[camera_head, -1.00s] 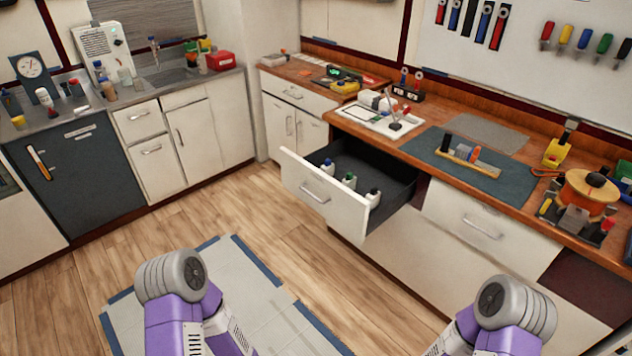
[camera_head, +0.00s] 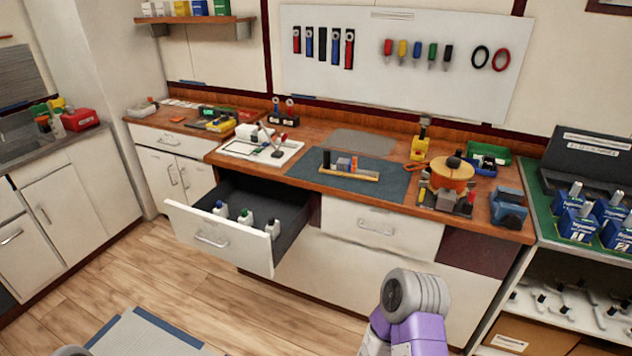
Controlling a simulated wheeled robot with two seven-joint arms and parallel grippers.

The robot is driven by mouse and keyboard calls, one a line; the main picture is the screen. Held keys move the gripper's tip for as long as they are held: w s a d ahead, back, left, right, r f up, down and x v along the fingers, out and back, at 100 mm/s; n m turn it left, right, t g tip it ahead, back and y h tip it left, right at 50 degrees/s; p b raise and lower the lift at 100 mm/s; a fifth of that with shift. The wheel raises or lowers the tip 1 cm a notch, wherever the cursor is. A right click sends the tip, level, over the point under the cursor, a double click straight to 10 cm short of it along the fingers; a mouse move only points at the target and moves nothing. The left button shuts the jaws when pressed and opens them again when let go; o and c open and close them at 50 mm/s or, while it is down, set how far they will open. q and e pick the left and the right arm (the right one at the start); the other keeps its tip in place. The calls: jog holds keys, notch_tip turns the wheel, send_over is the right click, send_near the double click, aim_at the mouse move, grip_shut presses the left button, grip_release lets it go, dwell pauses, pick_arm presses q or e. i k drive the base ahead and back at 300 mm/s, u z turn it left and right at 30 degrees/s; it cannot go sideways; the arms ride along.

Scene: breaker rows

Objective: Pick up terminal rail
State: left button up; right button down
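What looks like the terminal rail (camera_head: 350,174) is a yellowish strip lying on the dark blue-grey mat (camera_head: 395,184) on the wooden workbench. A black block, a grey block and a small orange-red block sit along it. Nothing holds it. Part of my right arm shows at the lower middle right, well in front of and below the bench; its gripper is out of view. Only a sliver of my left arm shows at the bottom left edge, and its gripper is also out of view.
An open drawer (camera_head: 222,238) with several small bottles juts out left of the rail. An orange spool (camera_head: 450,173) and a blue device (camera_head: 508,207) stand to the right. A white tray (camera_head: 262,146) lies to the left.

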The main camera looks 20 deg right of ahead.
aim_at(342, 168)
jog(key=z, duration=2.6)
jog(key=i, duration=1.85)
jog(key=u, duration=3.45)
